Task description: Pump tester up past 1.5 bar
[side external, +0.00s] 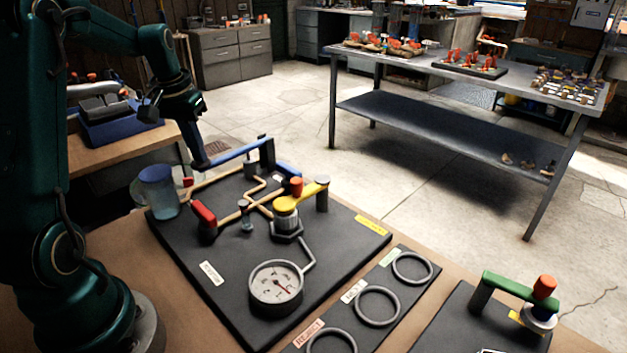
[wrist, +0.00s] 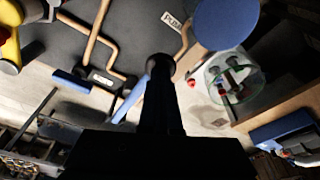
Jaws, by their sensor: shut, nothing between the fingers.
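The tester is a dark board (side external: 215,275) with copper pipes. Its round white gauge (side external: 276,286) has a needle toward the lower right; I cannot read the value. A blue pump lever (side external: 240,152) slopes up from its left end to a post at the board's far edge. My gripper (side external: 201,160) is shut and empty, its fingertips at the lever's left end; I cannot tell whether they touch. In the wrist view my shut fingers (wrist: 160,65) partly hide a blue bar (wrist: 130,103). A yellow-handled valve (side external: 300,199) and a red handle (side external: 203,212) stand on the board.
A blue cylinder (side external: 158,180) and a clear cup (wrist: 235,75) stand close to my gripper. A strip with metal rings (side external: 377,306) and a green-handled fitting (side external: 515,287) lie right of the board. A metal table (side external: 440,140) stands behind; the floor between is mostly clear.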

